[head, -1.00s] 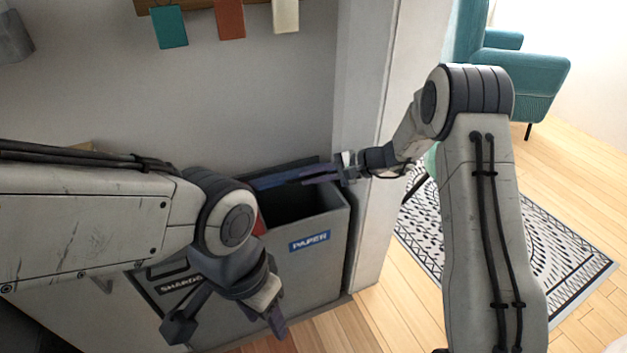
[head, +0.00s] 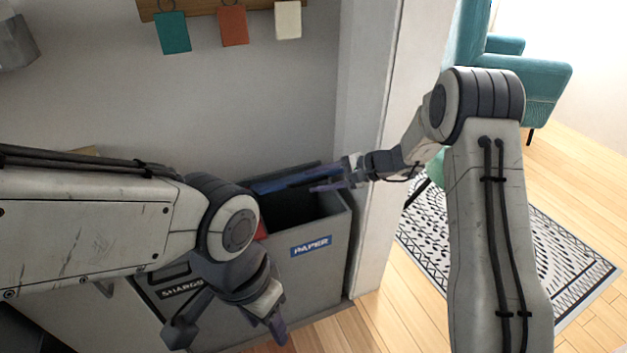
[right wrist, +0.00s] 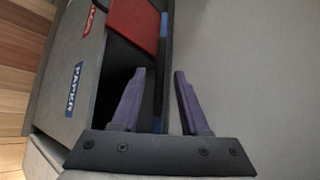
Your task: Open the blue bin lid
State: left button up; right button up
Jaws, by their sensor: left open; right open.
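The blue lid (head: 285,179) stands raised at the back of the grey bin labelled PAPER (head: 325,262), near the wall. The bin's dark inside shows in front of it. In the right wrist view the lid (right wrist: 159,90) appears edge-on as a dark blue strip. My right gripper (head: 318,185) is open at the lid's right end. In its wrist view the purple fingers (right wrist: 157,100) are spread, one on either side of the strip, with gaps visible. My left gripper (head: 228,328) is open and empty, low in front of the bins.
A red lid (right wrist: 133,22) covers the neighbouring compartment, largely hidden by my left arm in the head view. A pale wall post (head: 372,220) stands right of the bin. Coloured tags (head: 233,27) hang above. A patterned rug (head: 520,250) and teal armchair (head: 530,85) are at right.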

jog(key=v, duration=0.9)
